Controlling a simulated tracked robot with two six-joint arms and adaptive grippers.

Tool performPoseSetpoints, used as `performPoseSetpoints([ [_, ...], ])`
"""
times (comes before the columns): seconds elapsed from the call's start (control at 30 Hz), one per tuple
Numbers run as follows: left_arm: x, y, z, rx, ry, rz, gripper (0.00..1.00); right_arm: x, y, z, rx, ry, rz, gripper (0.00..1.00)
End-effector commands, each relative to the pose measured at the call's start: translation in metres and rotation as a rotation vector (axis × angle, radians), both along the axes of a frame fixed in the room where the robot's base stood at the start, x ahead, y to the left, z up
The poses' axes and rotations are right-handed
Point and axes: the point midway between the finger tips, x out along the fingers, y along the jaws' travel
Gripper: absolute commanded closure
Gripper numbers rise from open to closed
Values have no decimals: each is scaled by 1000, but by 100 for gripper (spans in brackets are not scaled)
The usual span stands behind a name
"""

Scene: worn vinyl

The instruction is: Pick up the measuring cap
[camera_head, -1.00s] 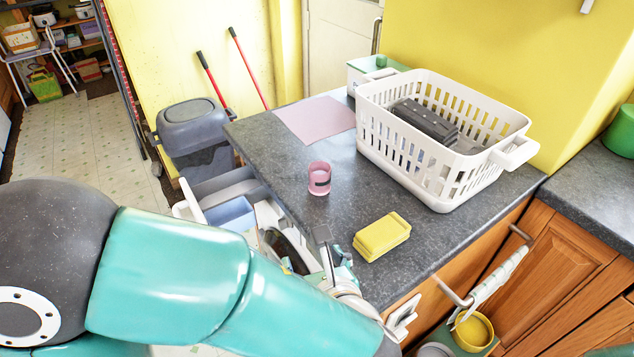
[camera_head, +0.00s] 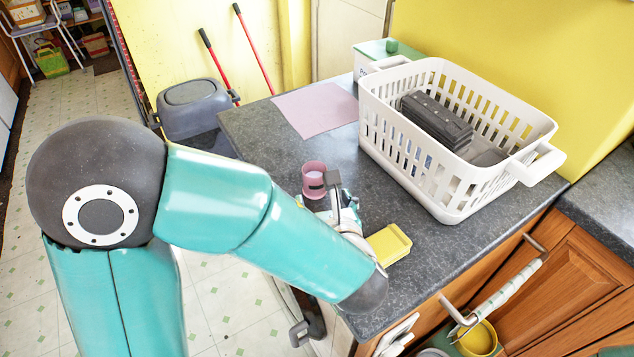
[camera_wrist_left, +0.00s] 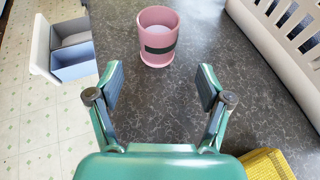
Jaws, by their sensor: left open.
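The measuring cap (camera_head: 313,168) is a small pink cup with a dark band, standing upright on the grey worktop. In the left wrist view the cap (camera_wrist_left: 158,50) is just beyond the fingertips, centred between them, with its open top showing. My left gripper (camera_head: 334,188) is open and empty beside the cap in the head view, hiding part of its right side. In the left wrist view my left gripper (camera_wrist_left: 160,88) has its two fingers spread wide, with bare worktop between them. My right gripper is in neither view.
A white slatted basket (camera_head: 405,175) holding dark grey items stands right of the cap. A yellow block (camera_head: 392,242) lies near the front edge, partly behind my left arm. A pink cloth (camera_head: 315,108) lies flat behind the cap. The worktop between cap and basket is clear.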

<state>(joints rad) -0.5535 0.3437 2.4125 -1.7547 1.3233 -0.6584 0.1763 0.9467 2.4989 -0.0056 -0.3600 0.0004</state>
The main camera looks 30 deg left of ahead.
Motion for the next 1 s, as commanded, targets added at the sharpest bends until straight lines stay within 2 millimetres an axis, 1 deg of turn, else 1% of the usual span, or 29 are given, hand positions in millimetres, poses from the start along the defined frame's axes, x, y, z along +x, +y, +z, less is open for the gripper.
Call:
performPoseSetpoints([
  [0.03, 6, 8, -5, -1, 3, 6, 21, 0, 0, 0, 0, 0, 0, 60],
  [0.1, 14, 14, -8, -1, 1, 8, 21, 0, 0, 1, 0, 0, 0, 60],
  [0.37, 25, 24, -13, -1, 2, 5, 21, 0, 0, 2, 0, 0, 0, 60],
  [0.57, 43, 43, -20, -1, 3, 8, 21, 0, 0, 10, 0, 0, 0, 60],
  [0.67, 53, 50, -25, -1, 1, 8, 21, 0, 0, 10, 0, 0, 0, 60],
  [0.8, 58, 54, -29, -2, 1, 5, 21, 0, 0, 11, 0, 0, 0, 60],
  [1.0, 59, 54, -29, -2, 0, 4, 21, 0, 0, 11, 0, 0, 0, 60],
])
